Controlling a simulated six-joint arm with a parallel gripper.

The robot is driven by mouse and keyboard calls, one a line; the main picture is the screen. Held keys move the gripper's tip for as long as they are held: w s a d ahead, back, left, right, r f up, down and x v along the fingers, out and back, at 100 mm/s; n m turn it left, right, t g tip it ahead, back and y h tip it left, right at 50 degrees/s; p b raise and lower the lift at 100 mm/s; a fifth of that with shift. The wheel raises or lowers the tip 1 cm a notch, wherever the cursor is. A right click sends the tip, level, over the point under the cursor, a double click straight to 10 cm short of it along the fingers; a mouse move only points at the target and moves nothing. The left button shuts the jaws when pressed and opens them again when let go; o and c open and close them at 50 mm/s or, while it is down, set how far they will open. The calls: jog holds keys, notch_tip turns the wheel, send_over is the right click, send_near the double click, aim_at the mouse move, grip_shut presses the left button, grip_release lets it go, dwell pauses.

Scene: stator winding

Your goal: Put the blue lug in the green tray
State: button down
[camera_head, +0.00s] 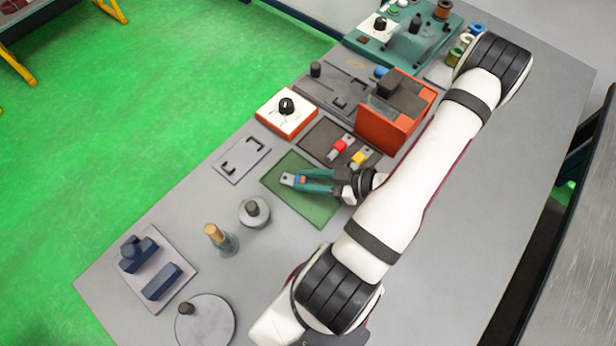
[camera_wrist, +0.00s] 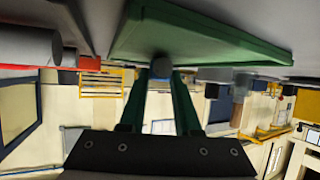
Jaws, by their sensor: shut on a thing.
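My gripper (camera_head: 304,181) is shut on the blue lug (camera_head: 287,179), whose pale metal end sticks out past the green fingertips to the left. Most of the lug's body is hidden between the fingers. The green tray (camera_head: 318,211) is a shallow, flat rectangle on the grey table, and the gripper and lug are over it. In the wrist view, the fingers (camera_wrist: 160,72) point toward the tray (camera_wrist: 215,38), with a small grey rounded end between their tips. I cannot tell whether the lug touches the tray floor.
Behind the tray, a dark mat (camera_head: 317,138) holds a red lug (camera_head: 338,147) and a yellow lug (camera_head: 359,158). An orange machine (camera_head: 385,127) stands at its right. A grey plate (camera_head: 234,166), a round knobbed weight (camera_head: 254,214) and a wooden-topped bottle (camera_head: 222,241) stand left of the tray.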

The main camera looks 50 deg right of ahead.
jog(key=shift+f, duration=0.1)
jog(key=c, duration=0.6)
grip_release()
jog(key=shift+r, duration=0.2)
jog(key=v, duration=1.2)
jog(key=shift+f, duration=0.1)
